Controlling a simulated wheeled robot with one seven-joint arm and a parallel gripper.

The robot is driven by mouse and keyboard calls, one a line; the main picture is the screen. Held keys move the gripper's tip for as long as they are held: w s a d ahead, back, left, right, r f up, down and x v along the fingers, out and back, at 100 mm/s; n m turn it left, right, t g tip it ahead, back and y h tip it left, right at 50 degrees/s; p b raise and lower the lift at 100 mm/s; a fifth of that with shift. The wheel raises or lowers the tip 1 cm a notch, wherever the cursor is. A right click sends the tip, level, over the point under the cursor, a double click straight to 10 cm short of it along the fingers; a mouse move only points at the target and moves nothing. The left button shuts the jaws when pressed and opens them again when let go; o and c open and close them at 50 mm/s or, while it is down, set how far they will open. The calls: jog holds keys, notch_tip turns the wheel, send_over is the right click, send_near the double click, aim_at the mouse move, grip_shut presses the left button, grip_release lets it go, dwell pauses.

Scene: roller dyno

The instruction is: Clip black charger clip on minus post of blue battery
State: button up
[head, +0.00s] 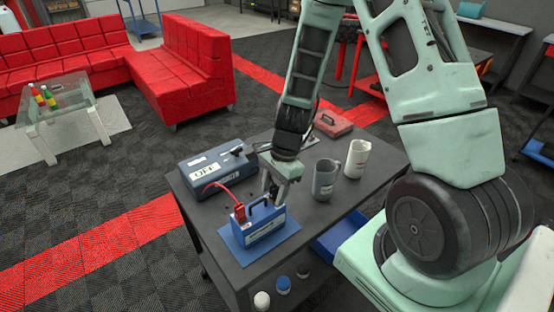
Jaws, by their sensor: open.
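The blue battery (266,229) stands upright on a blue mat (228,238) near the table's front left, its dark carry handle on top. A red clip (239,213) sits at the battery's left end, with a red cable running back to the charger (215,169), a grey-blue box labelled OFF. A small black piece (237,150) lies on the charger's right top; I cannot tell whether it is the black clip. My gripper (274,192) is open, pointing down right above the battery's right end. The minus post is hidden there, and a dark shape between the fingers is too small to identify.
A dark grey mug (325,179) and a pale mug (357,158) stand right of my gripper. A red case (333,123) lies at the table's back. Bottles stand on a lower level in front. A red sofa (190,65) and glass table (62,100) are off left.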

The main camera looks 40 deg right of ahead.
jog(key=v, duration=1.6)
jog(key=shift+r+p, duration=0.3)
jog(key=shift+d, duration=0.1)
jog(key=s+a+r+n+h, duration=0.1)
jog(key=s+a+n, duration=0.3)
jog(key=a+n, duration=0.25)
jog(key=s+a+r+n, duration=0.1)
jog(key=s+a+n, duration=0.2)
jog(key=a+n, duration=0.4)
jog(key=s+a+n+h, duration=0.1)
jog(key=s+a+n, duration=0.7)
jog(key=s+n, duration=0.3)
jog(key=shift+s+a+r+n, duration=0.3)
jog(key=shift+s+r+n, duration=0.1)
jog(key=shift+n, duration=0.25)
jog(key=shift+w+r, duration=0.2)
jog(key=shift+w, duration=0.45)
